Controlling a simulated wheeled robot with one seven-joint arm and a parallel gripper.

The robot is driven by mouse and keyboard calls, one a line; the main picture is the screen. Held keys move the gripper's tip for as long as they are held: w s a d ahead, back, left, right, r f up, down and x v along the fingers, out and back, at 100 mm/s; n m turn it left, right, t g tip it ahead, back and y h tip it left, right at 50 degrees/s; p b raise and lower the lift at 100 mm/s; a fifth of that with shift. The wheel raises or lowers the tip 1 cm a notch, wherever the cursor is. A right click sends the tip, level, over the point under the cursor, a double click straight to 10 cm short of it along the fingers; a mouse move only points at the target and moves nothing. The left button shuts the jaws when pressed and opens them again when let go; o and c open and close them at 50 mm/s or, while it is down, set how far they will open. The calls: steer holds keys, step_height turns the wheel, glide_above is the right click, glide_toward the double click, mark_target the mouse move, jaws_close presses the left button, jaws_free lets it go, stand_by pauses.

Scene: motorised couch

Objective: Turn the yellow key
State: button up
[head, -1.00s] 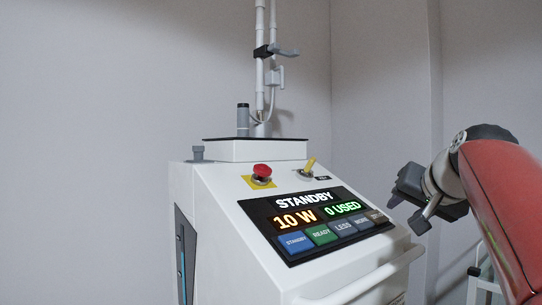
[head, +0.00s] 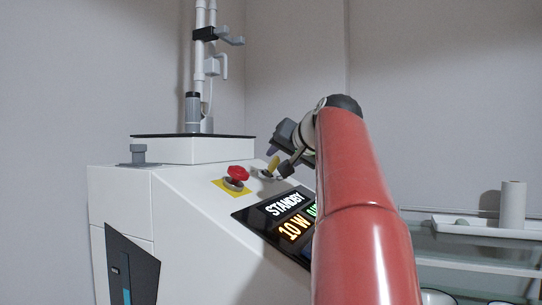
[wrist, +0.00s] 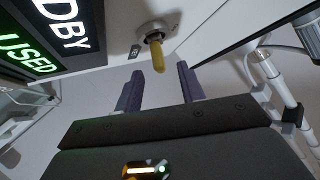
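The yellow key (head: 273,164) stands up from a round metal lock on the sloped front of the white machine (head: 185,215). It also shows in the wrist view (wrist: 157,56), between and just beyond my fingertips. My gripper (head: 278,157) is at the key in the head view. In the wrist view its two dark fingers (wrist: 160,78) are apart, one on either side of the key's line, with a gap and nothing held between them. Whether a finger touches the key cannot be told.
A red emergency button (head: 238,173) on a yellow plate sits left of the key. A display (head: 284,210) reading STANDBY and 10 W lies below it, partly hidden by my arm. A pole (head: 200,60) rises behind. A shelf (head: 480,226) stands at the right.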

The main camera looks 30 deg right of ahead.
mark_target(272, 164)
steer(key=x, duration=0.7)
steer(key=shift+w+d+f+p, duration=0.1)
steer(key=shift+w+d+p, duration=0.05)
steer(key=shift+p, duration=0.2)
jaws_close()
